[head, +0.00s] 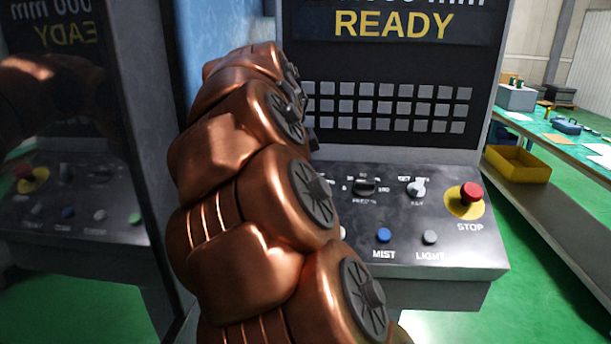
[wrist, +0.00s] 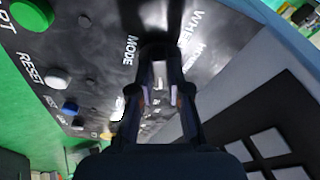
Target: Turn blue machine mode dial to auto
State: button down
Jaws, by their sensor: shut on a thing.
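The blue machine's sloped control panel (head: 440,250) is in the head view, its left part hidden behind my copper arm. The mode dial is hidden there. In the wrist view my gripper (wrist: 160,70) reaches to the panel beside the printed word MODE. Its fingers are closed on a dark knob (wrist: 158,47), which I take as the mode dial. The fingers cover most of it. Its pointer and its position marks, including auto, cannot be read. My gripper is not visible in the head view.
A red stop button (head: 471,193) on a yellow disc, a blue MIST button (head: 384,235) and a grey LIGHT button (head: 430,237) are on the panel. The screen (head: 400,25) reads READY. A workbench with a yellow bin (head: 518,164) stands at right.

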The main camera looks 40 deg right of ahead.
jog(key=c, duration=1.1)
grip_release()
jog(key=v, duration=0.7)
jog(key=shift+r, duration=0.25)
